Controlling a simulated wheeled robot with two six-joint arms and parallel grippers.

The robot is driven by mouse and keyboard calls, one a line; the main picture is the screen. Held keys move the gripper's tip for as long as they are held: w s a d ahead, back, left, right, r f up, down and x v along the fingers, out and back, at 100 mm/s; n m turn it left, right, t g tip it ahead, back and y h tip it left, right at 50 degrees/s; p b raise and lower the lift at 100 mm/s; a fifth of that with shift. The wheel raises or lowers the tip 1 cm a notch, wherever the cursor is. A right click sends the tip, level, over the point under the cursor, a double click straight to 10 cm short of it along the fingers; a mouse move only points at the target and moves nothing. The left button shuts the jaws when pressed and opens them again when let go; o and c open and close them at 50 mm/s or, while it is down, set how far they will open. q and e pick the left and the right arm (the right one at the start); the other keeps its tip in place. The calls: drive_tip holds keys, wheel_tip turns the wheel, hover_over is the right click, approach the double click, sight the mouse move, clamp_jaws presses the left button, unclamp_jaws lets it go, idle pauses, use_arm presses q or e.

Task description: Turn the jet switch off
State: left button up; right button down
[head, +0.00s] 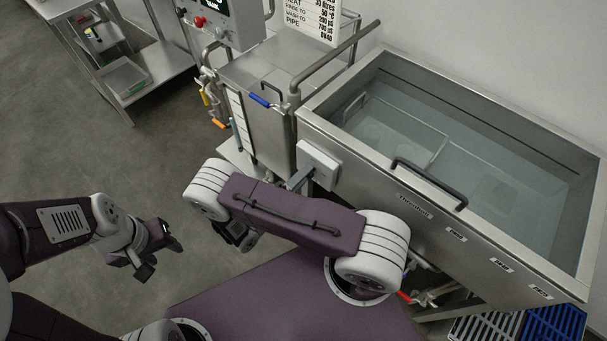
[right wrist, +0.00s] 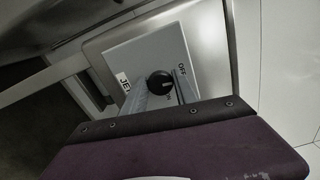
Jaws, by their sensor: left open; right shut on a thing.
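The jet switch is a black round knob (right wrist: 160,83) on a pale grey box (right wrist: 150,52), with a "JET" label at its left and "OFF" at its upper right. In the head view the box (head: 319,163) is fixed to the front of the big tank, and the knob is hidden. My right gripper (head: 303,178) reaches the box; its fingers (right wrist: 163,92) are shut on the knob, one on each side. The knob's pointer direction is not clear. My left gripper (head: 160,258) is open and empty, away from the tank.
The water-filled tank (head: 450,215) has a black handle (head: 430,182) on its rim. A smaller steel tank (head: 262,95) with a blue-handled valve stands left of the box. A red-handled valve (head: 403,296) sits below. Open floor (head: 110,170) lies at the left.

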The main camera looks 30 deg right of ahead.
drive_tip(key=shift+n, duration=0.9)
drive_tip(key=c, duration=1)
unclamp_jaws()
drive_tip(key=b+v, duration=0.1)
drive_tip(key=v, duration=0.8)
drive_tip(key=shift+a, duration=0.1)
